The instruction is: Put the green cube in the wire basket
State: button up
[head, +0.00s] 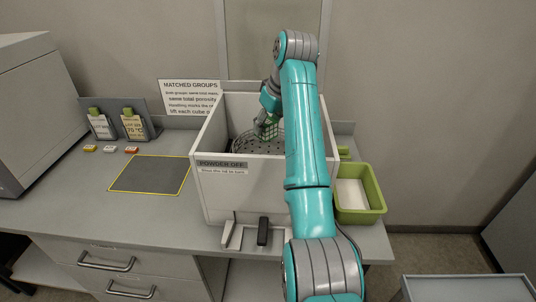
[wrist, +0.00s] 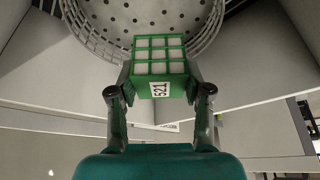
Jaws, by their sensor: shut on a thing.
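My gripper (head: 266,124) is shut on the green cube (head: 269,131), inside the white open-topped box. The wire basket (head: 243,148) is round and grey with a perforated floor. In the wrist view the basket's wire rim (wrist: 82,27) curves behind the cube. The cube overlaps the basket in both views; its exact height above the floor cannot be told. My arm hides the box's right part.
The white box (head: 235,192) has high walls around the basket and a "POWDER OFF" label. A green tray (head: 373,193) stands right of it. A yellow-edged dark mat (head: 150,174) lies left.

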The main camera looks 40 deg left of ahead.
notch_tip(320, 180, down, 10)
jog(key=shift+r, duration=0.1)
dwell(0.4)
jog(key=o, duration=1.2)
